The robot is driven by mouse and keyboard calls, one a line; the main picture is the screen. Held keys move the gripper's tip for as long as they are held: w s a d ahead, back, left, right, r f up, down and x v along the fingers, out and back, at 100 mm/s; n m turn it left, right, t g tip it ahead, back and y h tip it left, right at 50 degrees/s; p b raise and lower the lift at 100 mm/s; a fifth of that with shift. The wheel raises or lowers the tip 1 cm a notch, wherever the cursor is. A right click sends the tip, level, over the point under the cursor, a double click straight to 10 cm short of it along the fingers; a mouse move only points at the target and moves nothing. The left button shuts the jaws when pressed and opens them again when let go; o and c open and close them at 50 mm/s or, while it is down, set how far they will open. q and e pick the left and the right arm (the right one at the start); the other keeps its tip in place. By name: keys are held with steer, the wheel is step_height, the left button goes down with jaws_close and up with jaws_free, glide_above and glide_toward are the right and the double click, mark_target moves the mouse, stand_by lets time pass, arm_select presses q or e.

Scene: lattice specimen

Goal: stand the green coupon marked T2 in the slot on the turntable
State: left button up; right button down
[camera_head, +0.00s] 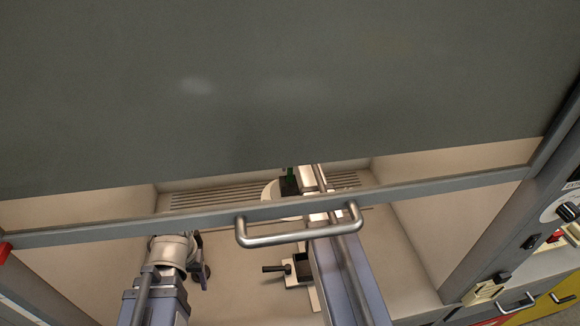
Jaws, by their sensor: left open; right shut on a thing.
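A small strip of green, the coupon (290,172), shows just under the sash's lower edge; its T2 mark cannot be read. A pale round edge of the turntable (269,194) shows beside a dark block (289,187) below the green; the slot cannot be made out. My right arm reaches deep under the sash, and its gripper (302,181) is shut at the green coupon, partly hidden by the sash and handle. Whether the coupon stands in the slot cannot be told. My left gripper (202,262) is open and empty, low over the hood floor at the left.
A grey sash (300,80) with a metal handle (300,236) covers the upper view. A small fixture with a black lever (276,268) sits left of my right arm. Vent slats (215,196) line the back.

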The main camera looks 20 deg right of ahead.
steer(key=shift+f, duration=0.15)
jaws_free()
stand_by(0.8)
steer(key=shift+p+v, duration=2.25)
steer(key=shift+v, duration=0.3)
